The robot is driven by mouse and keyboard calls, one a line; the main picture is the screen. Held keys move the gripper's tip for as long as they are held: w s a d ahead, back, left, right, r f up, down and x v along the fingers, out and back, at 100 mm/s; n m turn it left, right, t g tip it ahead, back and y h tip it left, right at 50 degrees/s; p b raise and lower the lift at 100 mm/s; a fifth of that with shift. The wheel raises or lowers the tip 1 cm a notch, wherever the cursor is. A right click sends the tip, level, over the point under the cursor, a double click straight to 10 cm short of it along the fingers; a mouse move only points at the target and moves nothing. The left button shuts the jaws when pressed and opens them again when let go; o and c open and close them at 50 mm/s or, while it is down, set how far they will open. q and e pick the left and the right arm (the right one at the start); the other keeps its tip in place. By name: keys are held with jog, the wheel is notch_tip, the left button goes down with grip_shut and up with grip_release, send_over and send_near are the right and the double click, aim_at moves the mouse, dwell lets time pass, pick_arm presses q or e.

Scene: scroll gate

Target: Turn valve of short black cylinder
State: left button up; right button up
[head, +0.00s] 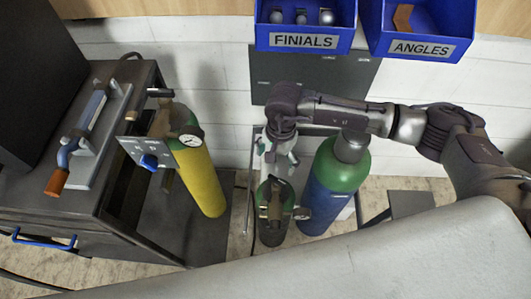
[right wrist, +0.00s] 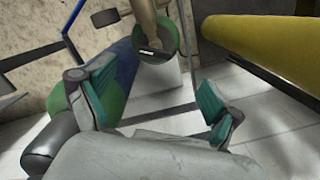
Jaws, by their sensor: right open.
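The short black cylinder (head: 271,237) stands at lower centre in the head view, with a green top and a valve (head: 275,205) with a gauge at its side. My right gripper (head: 278,162) reaches down from above, just behind the valve in the picture and apart from it. In the right wrist view my right gripper (right wrist: 157,100) has its teal-padded fingers spread with nothing between them. The short cylinder's round green top (right wrist: 165,42) and valve stem (right wrist: 146,18) lie beyond the fingertips there. My left gripper is not in view.
A taller blue cylinder (head: 324,200) with a green top stands close on the right. A yellow cylinder (head: 201,180) with a gauge panel stands left, beside a dark cart (head: 120,215). Blue FINIALS (head: 304,40) and ANGLES (head: 418,46) bins hang on the back wall.

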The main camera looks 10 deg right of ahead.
aim_at(277, 179)
jog(key=shift+n+h, duration=0.3)
jog(key=f, duration=0.3)
jog(key=f+p, duration=0.1)
jog(key=f, duration=0.3)
jog(key=d+f, duration=0.1)
jog(key=f, duration=0.3)
jog(key=shift+w+f+p, duration=0.15)
jog(key=shift+w+p, duration=0.05)
jog(key=shift+p, duration=0.1)
jog(key=shift+f, duration=0.75)
jog(key=shift+c, duration=0.4)
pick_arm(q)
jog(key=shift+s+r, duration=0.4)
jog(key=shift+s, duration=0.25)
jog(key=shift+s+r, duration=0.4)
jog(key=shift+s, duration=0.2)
pick_arm(e)
jog(key=c, duration=1.1)
